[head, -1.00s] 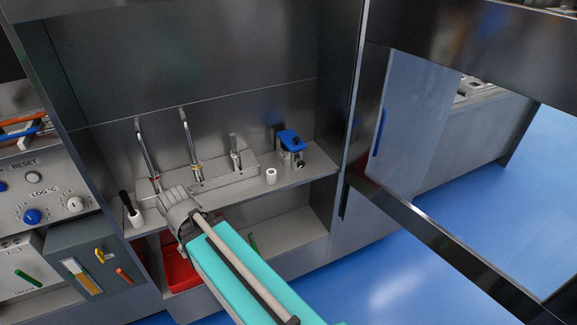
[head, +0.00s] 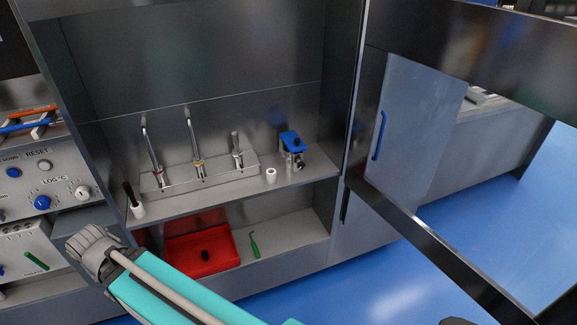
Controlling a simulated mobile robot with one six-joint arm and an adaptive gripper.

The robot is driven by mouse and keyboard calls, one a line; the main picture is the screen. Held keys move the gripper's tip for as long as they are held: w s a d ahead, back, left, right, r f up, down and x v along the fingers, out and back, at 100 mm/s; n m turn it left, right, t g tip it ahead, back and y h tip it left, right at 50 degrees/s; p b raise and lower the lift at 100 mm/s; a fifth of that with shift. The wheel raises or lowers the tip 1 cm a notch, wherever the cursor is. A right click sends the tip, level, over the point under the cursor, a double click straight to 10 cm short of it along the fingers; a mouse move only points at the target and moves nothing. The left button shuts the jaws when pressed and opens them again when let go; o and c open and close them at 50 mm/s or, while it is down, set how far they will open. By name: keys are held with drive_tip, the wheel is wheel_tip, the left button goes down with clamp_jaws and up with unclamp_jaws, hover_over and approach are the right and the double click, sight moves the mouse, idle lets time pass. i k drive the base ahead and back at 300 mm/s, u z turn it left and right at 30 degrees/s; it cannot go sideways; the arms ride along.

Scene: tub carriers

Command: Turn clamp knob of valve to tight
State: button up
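A small metal device with a blue top (head: 291,139) stands on the upper shelf at the right. It may be the valve, with a small dark knob low on its front (head: 300,163), but the details are too small to be sure. The knob's setting cannot be read. My gripper (head: 86,246) is at the lower left, in front of the cabinet and well away from this device. Its fingers are seen from behind and bunched together, so I cannot tell whether they are open or shut.
A metal block with several upright taps (head: 200,175) fills the shelf's middle. White cups (head: 271,176) stand near its front edge, one with a black-handled tool (head: 129,193). Below are a red tray (head: 203,251) and a green tool (head: 254,244). An open door frame is at right.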

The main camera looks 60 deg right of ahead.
sight(301, 164)
drive_tip(key=u, duration=1.2)
drive_tip(key=i, duration=0.7)
drive_tip(key=z, duration=2.65)
